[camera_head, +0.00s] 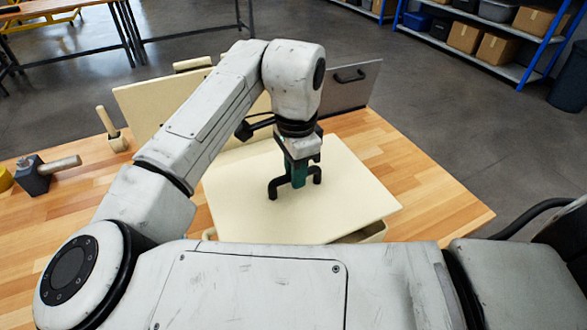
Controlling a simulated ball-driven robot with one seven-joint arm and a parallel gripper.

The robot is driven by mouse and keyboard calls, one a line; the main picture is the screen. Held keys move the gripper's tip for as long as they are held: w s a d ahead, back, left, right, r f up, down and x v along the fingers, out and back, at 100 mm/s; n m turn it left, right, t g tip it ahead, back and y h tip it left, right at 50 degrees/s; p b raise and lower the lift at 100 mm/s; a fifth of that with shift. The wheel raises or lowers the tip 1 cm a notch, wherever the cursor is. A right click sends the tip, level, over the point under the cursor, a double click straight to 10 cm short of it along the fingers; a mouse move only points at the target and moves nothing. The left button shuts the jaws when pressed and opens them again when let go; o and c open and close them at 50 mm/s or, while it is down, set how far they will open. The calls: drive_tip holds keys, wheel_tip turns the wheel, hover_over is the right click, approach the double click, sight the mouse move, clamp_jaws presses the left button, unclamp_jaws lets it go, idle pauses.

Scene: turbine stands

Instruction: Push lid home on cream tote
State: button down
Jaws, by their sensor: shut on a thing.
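The cream lid (345,200) is a flat square panel with a dark arched handle (275,188) in its middle. My gripper (298,180), with green fingers, is shut on this handle. The lid lies over the cream tote (372,233), turned a little askew to it. Only a bit of the tote's near rim shows below the lid at the near right, and a small piece at the near left. The rest of the tote is hidden under the lid and behind my arm. I cannot tell whether the lid is seated all round.
Behind the lid stand an upright cream panel (150,100) and a grey panel (352,84) with a dark handle. On the wooden bench (440,195), a wooden-handled tool (112,130) and a dark block with a wooden handle (40,178) lie at left. The bench's right side is clear.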

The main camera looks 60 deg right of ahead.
sight(296, 196)
drive_tip(key=shift+f+b, duration=1.65)
drive_tip(key=shift+f, duration=0.65)
drive_tip(key=shift+f, duration=0.85)
drive_tip(key=shift+f, duration=0.3)
drive_tip(key=shift+s+f, duration=0.1)
drive_tip(key=shift+f, duration=0.05)
drive_tip(key=shift+f+b, duration=0.25)
drive_tip(key=shift+b, duration=0.05)
drive_tip(key=shift+f, duration=0.1)
drive_tip(key=c, duration=1.3)
unclamp_jaws()
drive_tip(key=shift+c, duration=0.2)
drive_tip(key=o, duration=0.4)
drive_tip(key=shift+c, duration=0.2)
